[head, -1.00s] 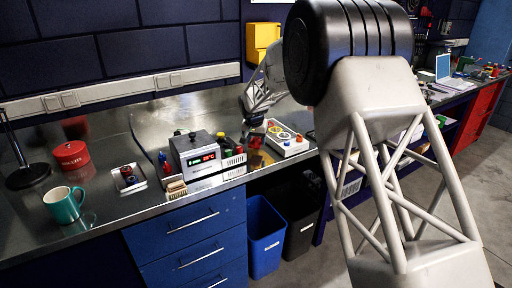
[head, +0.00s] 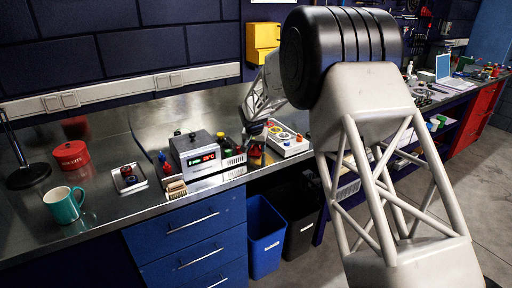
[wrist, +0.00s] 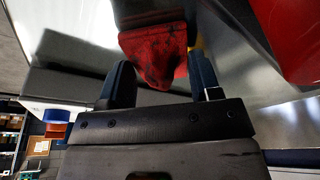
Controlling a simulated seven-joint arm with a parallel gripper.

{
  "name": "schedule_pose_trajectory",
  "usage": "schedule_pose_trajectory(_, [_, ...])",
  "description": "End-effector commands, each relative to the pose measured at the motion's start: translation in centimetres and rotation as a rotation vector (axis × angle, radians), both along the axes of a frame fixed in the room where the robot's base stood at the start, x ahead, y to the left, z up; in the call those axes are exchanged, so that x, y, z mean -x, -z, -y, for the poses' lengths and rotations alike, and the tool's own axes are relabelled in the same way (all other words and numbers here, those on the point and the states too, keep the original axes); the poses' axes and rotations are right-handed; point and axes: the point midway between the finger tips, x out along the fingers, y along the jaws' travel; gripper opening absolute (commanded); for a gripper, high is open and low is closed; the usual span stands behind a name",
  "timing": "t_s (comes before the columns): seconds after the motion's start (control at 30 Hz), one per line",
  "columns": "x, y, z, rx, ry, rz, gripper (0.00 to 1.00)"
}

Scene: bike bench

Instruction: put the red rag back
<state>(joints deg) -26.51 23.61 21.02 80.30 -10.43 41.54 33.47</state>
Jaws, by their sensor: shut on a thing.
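The red rag (wrist: 152,52), a crumpled red cloth with dark stains, hangs between the two dark fingers of my gripper (wrist: 160,82) in the wrist view. My gripper is shut on it. In the head view my gripper (head: 256,132) is over the front part of the steel bench, between the grey box with a red display (head: 196,152) and the pale panel with coloured knobs (head: 286,140). The rag is small and mostly hidden there, so I cannot tell whether it touches the bench.
The steel bench (head: 112,204) also holds a teal mug (head: 64,205), a red tin (head: 71,156), a small tray (head: 129,180) and a brush-like block (head: 176,189). A blue bin (head: 265,240) stands below the front edge. A yellow wall box (head: 262,40) hangs behind my arm.

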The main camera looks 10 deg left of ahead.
Motion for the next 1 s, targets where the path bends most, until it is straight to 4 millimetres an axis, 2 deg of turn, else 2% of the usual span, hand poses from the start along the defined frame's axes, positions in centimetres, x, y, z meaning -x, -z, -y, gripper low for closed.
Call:
schedule_pose_trajectory(0.1, [0.0,0.2,0.0,0.0,0.0,0.0,0.31])
schedule_pose_trajectory(0.13, [0.0,0.3,0.0,0.0,0.0,0.0,0.59])
schedule_pose_trajectory(0.3, [0.0,0.2,0.0,0.0,0.0,0.0,0.83])
schedule_pose_trajectory(0.73, [0.0,-0.2,0.0,0.0,0.0,0.0,0.83])
schedule_pose_trajectory(1.0, [0.7,-2.8,0.0,-0.002,0.0,0.002,0.83])
